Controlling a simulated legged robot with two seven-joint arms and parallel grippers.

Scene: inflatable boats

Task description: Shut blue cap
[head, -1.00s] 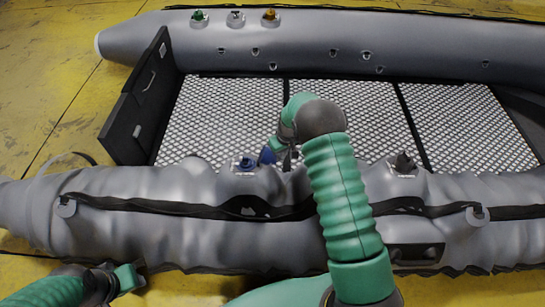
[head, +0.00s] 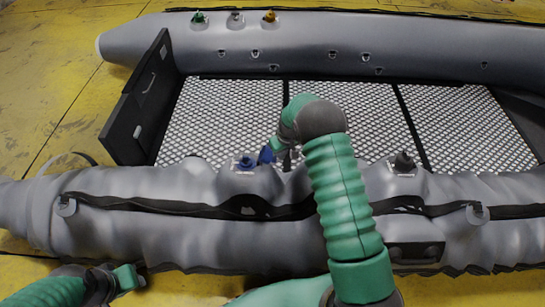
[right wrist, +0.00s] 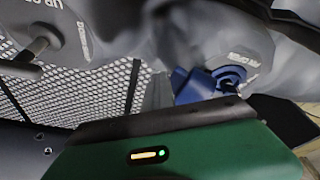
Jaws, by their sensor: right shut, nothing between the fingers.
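A blue valve (head: 246,162) sits on top of the near grey tube, left of my right gripper. Its blue cap (head: 266,155) stands tilted to the right of the valve, off its opening. In the right wrist view the blue cap (right wrist: 190,86) is left of the blue valve (right wrist: 230,76), just beyond the edge of my gripper. My right gripper (head: 277,150) is shut and empty, close beside the cap; I cannot tell whether they touch. My left gripper (head: 128,279) is low at the left, in front of the boat; its fingers are unclear.
A dark valve (head: 404,162) stands farther right on the near tube (head: 150,190). The far tube carries a green valve (head: 199,17), a grey valve (head: 235,19) and an orange valve (head: 270,16). The mesh floor (head: 230,115) between the tubes is clear.

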